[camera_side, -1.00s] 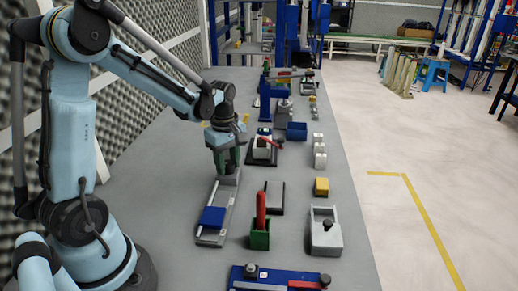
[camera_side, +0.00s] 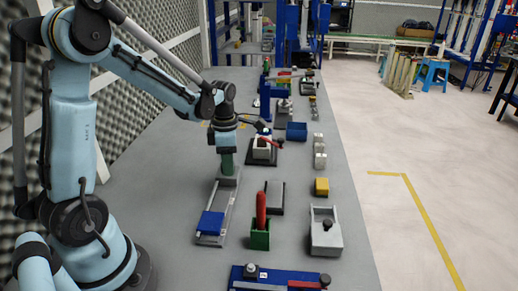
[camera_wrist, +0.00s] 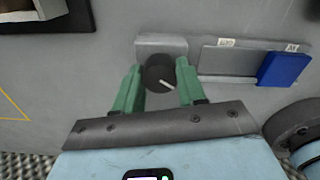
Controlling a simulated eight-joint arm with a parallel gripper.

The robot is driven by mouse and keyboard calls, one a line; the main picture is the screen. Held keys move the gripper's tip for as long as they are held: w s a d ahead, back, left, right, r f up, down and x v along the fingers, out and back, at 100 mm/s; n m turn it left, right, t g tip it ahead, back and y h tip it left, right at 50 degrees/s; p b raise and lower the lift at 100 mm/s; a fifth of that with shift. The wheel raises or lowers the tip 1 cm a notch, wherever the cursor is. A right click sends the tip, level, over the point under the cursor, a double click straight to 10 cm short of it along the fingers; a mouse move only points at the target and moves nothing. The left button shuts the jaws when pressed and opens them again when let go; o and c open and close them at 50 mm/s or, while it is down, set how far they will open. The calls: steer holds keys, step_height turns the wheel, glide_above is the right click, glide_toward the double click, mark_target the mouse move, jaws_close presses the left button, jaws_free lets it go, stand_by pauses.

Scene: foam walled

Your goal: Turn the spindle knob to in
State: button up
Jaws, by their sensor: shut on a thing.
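The spindle knob (camera_wrist: 160,75) is dark and round with a white pointer line, on a grey block (camera_wrist: 162,42) in the wrist view. The line slants toward the lower right. My gripper (camera_wrist: 157,88) has its green fingers on either side of the knob, shut on it. In the side view my gripper (camera_side: 227,165) hides the knob. A grey rail (camera_wrist: 228,62) runs from the block and carries a blue slider (camera_wrist: 282,68), also seen in the side view (camera_side: 210,223) near the rail's far end from the knob.
A blue fixture (camera_side: 265,278) lies at the front. Bench left of the rail is clear.

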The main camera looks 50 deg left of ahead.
steer(key=n, duration=0.6)
steer(key=shift+n, duration=0.3)
stand_by(0.4)
steer(key=o, duration=1.1)
steer(key=shift+c, duration=0.2)
steer(key=shift+r, duration=0.1)
step_height(320, 180, up, 12)
